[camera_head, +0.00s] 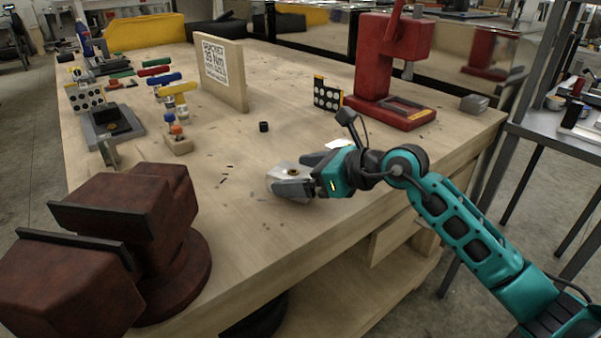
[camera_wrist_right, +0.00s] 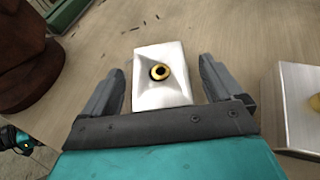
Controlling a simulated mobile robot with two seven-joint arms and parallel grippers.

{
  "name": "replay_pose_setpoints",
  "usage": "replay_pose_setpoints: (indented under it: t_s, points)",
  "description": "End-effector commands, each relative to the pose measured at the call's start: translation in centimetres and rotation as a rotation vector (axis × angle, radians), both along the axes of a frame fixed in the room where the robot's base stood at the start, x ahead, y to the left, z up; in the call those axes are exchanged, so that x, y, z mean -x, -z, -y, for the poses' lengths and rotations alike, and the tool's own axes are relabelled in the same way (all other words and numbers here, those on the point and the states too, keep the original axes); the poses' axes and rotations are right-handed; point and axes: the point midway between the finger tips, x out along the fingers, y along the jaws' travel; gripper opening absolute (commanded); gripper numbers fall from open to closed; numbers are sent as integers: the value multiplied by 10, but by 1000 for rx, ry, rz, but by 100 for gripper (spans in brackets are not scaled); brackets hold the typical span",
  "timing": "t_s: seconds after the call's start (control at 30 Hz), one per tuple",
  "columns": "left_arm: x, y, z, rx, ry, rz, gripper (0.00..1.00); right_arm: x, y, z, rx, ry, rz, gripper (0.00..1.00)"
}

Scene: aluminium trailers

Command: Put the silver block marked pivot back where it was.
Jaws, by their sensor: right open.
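A silver block (camera_head: 283,172) with a brass ring around a dark hole lies on the wooden bench. My right gripper (camera_head: 288,176) is open, with one finger on each side of this block. In the right wrist view the block (camera_wrist_right: 147,94) sits between the two fingers, with a gap on both sides. A second silver block (camera_wrist_right: 292,85), with a brass spot partly cut off by the frame, is to the right of the gripper. No pivot marking is readable on either block.
A dark red vise (camera_head: 150,225) stands at the bench's near left; a red press (camera_head: 385,60) stands at the back right. An upright wooden sign (camera_head: 222,72), a small black cylinder (camera_head: 264,127) and a dotted panel (camera_head: 327,94) stand farther back. The bench around the sign's front is mostly clear.

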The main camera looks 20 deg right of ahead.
Motion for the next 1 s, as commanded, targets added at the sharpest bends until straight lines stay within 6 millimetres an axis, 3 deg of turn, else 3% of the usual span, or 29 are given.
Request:
replay_pose_setpoints:
  t_s: [0.23, 0.6, 1.0]
  points:
    - [1, -2, 0, 0, 0, -3, 98, 11, -9, 12, 2, 2, 1, 93]
    - [2, 0, -2, -7, 4, -5, 98, 66, -38, 60, 4, 0, -1, 93]
    - [3, 2, -3, -11, 6, -5, 98, 82, -49, 75, 1, 0, 1, 93]
